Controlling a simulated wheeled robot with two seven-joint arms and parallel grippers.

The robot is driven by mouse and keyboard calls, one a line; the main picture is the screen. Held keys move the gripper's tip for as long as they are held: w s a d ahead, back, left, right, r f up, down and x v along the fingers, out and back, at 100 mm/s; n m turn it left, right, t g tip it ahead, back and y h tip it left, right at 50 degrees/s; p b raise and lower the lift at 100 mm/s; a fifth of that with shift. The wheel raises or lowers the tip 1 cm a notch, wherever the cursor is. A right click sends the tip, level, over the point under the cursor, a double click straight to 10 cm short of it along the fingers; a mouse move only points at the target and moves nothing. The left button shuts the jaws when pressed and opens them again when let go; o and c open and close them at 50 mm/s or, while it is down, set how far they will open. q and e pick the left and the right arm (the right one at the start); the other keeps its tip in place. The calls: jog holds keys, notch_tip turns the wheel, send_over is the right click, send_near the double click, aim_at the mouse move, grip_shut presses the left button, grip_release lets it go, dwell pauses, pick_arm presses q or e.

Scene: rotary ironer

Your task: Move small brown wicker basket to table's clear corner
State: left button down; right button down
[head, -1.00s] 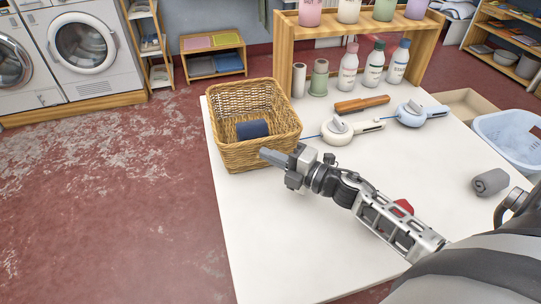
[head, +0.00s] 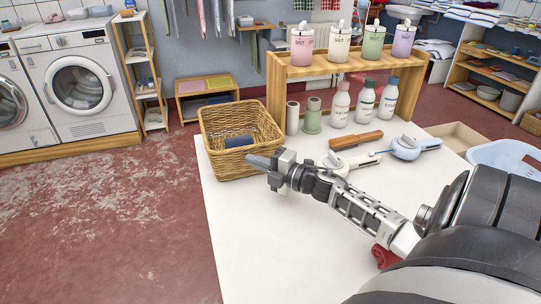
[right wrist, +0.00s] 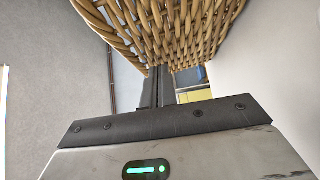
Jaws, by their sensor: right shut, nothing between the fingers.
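The small brown wicker basket (head: 218,165) stands upright on the white table (head: 232,225), at its far left corner. A dark blue roll (head: 238,141) lies inside it. My right gripper (head: 260,163) is shut and empty, with its fingertips at the basket's near right side. In the right wrist view the basket's woven wall (right wrist: 175,28) fills the top, just beyond the closed fingers (right wrist: 158,88). I cannot tell whether they touch it. My left gripper is not in view.
A brown-handled tool (head: 356,140) and a blue iron-like device (head: 408,148) lie nearer. The table's near left part is clear. A red object (head: 384,257) shows beneath my arm.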

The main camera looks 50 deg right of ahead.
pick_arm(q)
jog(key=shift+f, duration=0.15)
pick_arm(e)
jog(key=v, duration=1.6)
jog(key=shift+w, duration=0.1)
jog(key=x, duration=1.6)
jog(key=shift+a, duration=0.3)
jog(key=shift+s, duration=0.55)
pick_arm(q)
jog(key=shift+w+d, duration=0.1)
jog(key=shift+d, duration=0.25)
pick_arm(e)
jog(key=shift+d, duration=0.1)
